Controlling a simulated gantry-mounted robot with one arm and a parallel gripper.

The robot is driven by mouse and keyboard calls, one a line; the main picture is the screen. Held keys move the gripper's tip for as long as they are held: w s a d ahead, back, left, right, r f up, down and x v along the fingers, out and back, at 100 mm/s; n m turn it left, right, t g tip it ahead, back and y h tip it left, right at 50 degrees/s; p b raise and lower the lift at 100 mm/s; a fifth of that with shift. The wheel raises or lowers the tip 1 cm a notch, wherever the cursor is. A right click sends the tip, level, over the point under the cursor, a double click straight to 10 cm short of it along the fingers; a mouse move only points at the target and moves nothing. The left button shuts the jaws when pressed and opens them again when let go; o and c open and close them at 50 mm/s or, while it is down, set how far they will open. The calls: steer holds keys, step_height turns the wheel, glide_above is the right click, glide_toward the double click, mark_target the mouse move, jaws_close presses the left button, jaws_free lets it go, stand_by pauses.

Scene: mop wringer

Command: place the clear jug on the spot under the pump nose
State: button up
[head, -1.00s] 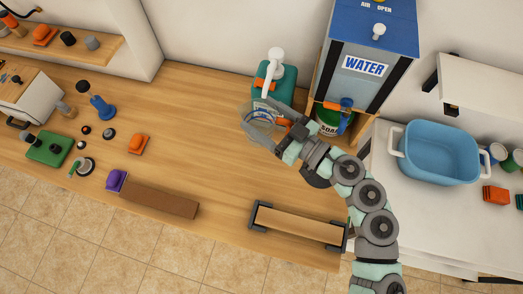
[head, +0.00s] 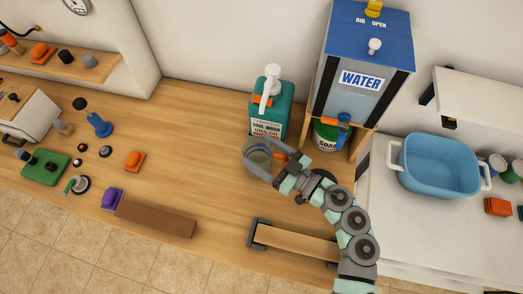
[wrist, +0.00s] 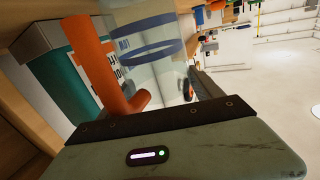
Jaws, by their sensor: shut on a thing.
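The clear jug (head: 257,160), with blue bands and an orange handle (head: 279,156), is in front of the teal tool-wash bottle (head: 270,112). The bottle's white pump (head: 272,76) has its nose pointing down toward the front, just behind the jug in the head view. My gripper (head: 266,149) is shut on the jug. In the wrist view the jug (wrist: 146,45) and its orange handle (wrist: 98,65) are close to the dark finger pad, with the teal bottle at left. Whether the jug's base touches the table is unclear.
The blue water tank (head: 362,70) on its wooden stand, with a soap container (head: 325,137) beneath, is right of the bottle. A wooden board in dark brackets (head: 295,243) lies in front. A blue basin (head: 440,165) stands at right.

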steer(key=shift+f, duration=0.1)
steer(key=o, duration=1.9)
steer(key=shift+c, duration=0.2)
steer(key=shift+s+d, duration=0.2)
steer(key=shift+d, duration=0.05)
steer(key=v, duration=1.1)
steer(key=shift+s+d, duration=0.1)
steer(key=shift+d, duration=0.05)
